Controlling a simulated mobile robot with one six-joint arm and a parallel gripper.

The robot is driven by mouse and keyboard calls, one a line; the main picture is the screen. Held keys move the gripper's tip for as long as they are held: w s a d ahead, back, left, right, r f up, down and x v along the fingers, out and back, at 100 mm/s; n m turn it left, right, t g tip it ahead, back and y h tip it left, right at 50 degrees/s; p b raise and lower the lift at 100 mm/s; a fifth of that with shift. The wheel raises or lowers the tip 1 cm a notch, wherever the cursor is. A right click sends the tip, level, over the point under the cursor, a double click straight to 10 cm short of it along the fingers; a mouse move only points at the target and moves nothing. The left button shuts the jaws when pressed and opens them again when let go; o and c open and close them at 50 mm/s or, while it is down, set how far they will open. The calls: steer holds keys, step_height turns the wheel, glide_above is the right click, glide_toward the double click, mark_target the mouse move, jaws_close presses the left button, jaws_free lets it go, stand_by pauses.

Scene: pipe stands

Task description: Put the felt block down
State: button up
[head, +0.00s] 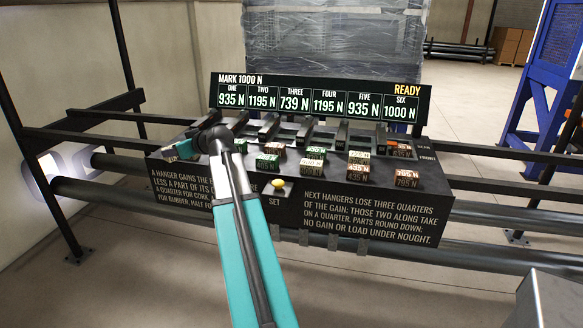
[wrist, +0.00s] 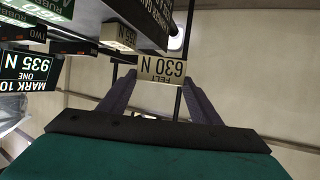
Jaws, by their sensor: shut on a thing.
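My gripper (wrist: 160,88) is shut on the felt block (wrist: 163,69), a pale block whose label reads FELT 630 N upside down in the wrist view. The block sits between the two dark fingertips. In the head view my gripper (head: 176,151) is at the left end of the dark console (head: 230,192), off its upper left edge. The felt block cannot be made out there.
Several labelled blocks, such as a green one (head: 267,160) and an orange one (head: 407,173), sit on the console. A yellow SET button (head: 278,183) is at its front. The display board (head: 320,101) behind reads READY. Dark rails (head: 500,152) run alongside.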

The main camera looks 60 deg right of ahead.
steer(key=s+d+r+b, duration=0.1)
steer(key=s+d+b, duration=0.1)
steer(key=s+d, duration=0.6)
steer(key=s+d+r+b, duration=0.1)
steer(key=s+d+r, duration=0.1)
steer(key=s+d, duration=0.6)
steer(key=d, duration=0.4)
steer(key=shift+s+d+r+b, duration=0.15)
steer(key=shift+d+r+b, duration=0.1)
steer(key=shift+b, duration=0.1)
steer(key=shift+f+p, duration=0.45)
steer(key=shift+f, duration=2.7)
steer(key=shift+f, duration=1.85)
steer(key=shift+f, duration=0.15)
